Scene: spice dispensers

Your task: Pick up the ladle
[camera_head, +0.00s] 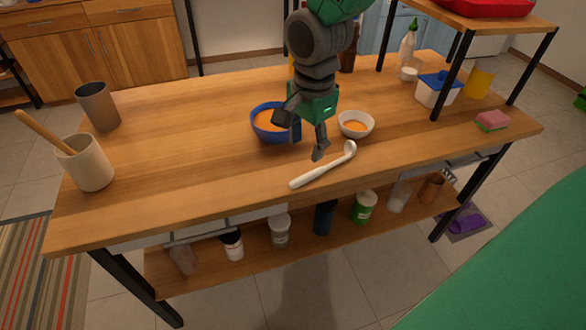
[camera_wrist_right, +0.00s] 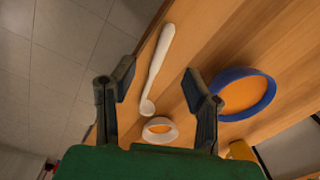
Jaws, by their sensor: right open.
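A white ladle (camera_head: 322,168) lies on the wooden table close to its front edge, its round bowl end at the right and its handle toward the left. My right gripper (camera_head: 308,132) is above the table just behind the ladle, open and empty, pointing down. In the right wrist view the ladle (camera_wrist_right: 157,68) lies between the two open fingers (camera_wrist_right: 157,92), apart from both, with its handle reaching beyond the fingertips. My left gripper is not in view.
A blue bowl (camera_head: 262,133) with orange contents stands left of my right gripper. A small white bowl (camera_head: 367,129) with orange contents is near the ladle's bowl end. A utensil crock (camera_head: 86,168) and grey cup (camera_head: 98,105) stand at left; a sponge (camera_head: 491,121) lies at right.

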